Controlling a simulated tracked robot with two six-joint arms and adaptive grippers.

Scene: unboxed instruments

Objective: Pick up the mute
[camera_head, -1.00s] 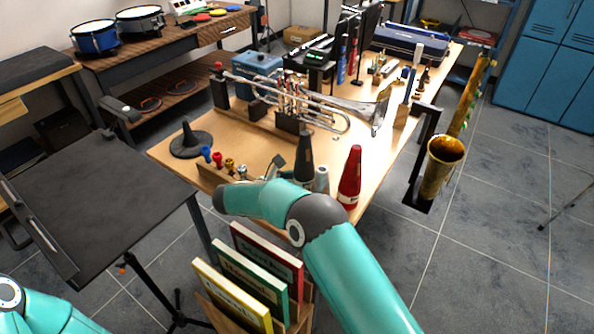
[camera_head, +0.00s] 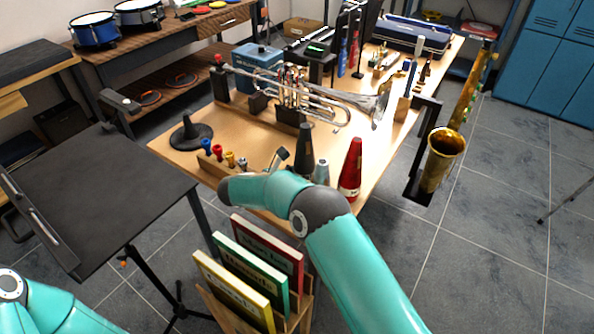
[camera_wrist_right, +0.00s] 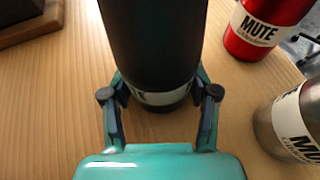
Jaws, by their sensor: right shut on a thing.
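The black cone-shaped mute (camera_head: 304,154) is upright at the front of the wooden table. In the right wrist view the black mute (camera_wrist_right: 152,45) fills the upper middle, a pale label band near its lower end. My right gripper (camera_wrist_right: 160,92) is shut on it, one finger on each side. I cannot tell whether its base touches the table. In the head view my right arm hides much of this gripper. A red mute (camera_head: 350,172) and a small silver mute (camera_head: 322,172) stand just right of it. My left gripper is out of view.
A trumpet (camera_head: 335,104) rests on a stand behind the mutes. A row of coloured mouthpieces (camera_head: 218,153) and a black cone-shaped stand (camera_head: 191,135) are to the left. Books (camera_head: 235,290) stand below the table's front edge. A music stand (camera_head: 95,195) is at left.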

